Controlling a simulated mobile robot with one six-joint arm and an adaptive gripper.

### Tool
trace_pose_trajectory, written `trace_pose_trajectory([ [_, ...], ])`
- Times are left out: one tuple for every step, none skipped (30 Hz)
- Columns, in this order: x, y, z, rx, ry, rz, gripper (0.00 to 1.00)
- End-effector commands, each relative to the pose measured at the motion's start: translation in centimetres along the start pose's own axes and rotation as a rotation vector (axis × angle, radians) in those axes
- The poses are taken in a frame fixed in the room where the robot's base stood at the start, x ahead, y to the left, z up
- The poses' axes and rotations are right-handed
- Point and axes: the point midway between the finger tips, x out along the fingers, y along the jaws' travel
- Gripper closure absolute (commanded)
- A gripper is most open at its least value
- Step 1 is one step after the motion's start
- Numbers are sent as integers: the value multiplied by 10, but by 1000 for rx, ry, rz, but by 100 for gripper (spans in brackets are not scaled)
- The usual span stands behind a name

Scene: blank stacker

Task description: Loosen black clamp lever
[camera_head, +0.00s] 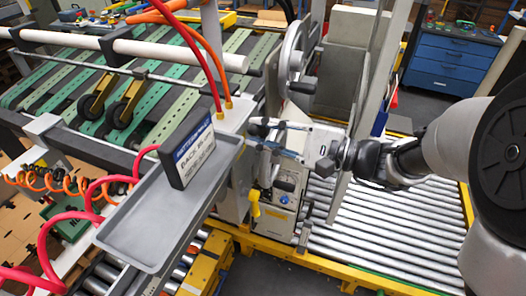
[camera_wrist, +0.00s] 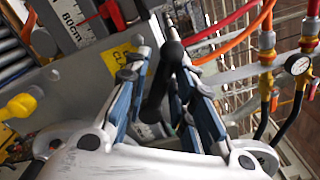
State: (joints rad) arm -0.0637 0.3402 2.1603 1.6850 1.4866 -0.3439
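The black clamp lever (camera_wrist: 160,82) shows in the wrist view as a dark bar with a rounded end. It stands between the two blue-padded fingers of my gripper (camera_wrist: 165,62). The fingers are apart, and I see a gap beside the lever; contact is not clear. In the head view my gripper (camera_head: 259,140) reaches in from the right to the upright grey machine unit (camera_head: 284,198). There the lever cannot be told apart from the fingers. A yellow label (camera_wrist: 118,58) with partly hidden lettering sits on the grey plate behind the fingers.
A yellow handle (camera_wrist: 19,105) is at the left in the wrist view. A scale marked 80 cm (camera_wrist: 75,20), orange hoses and a pressure gauge (camera_wrist: 298,65) are nearby. In the head view a grey tray (camera_head: 150,235) lies left of the unit and rollers (camera_head: 385,235) lie right.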

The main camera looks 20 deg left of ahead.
Motion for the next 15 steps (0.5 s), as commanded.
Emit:
trace_pose_trajectory([
  [0, 4, -1, -16, 0, 1, 78],
  [0, 4, -1, -26, 0, 1, 78],
  [0, 4, -2, -37, 0, 1, 78],
  [0, 5, -2, -46, 0, 1, 78],
  [0, 6, -2, -54, 0, 1, 78],
  [0, 6, -2, -65, 0, 1, 78],
  [0, 7, -2, -74, 0, 1, 78],
  [0, 7, -2, -83, 0, 1, 78],
  [0, 8, -2, -95, 0, 1, 78],
  [0, 8, -2, -104, 0, 1, 78],
  [0, 8, -2, -112, 0, 1, 78],
  [0, 9, -2, -123, 0, 1, 78],
  [0, 10, -2, -131, 0, 1, 78],
  [0, 10, -2, -140, 0, 1, 78],
  [0, 10, -2, -152, 0, 1, 78],
])
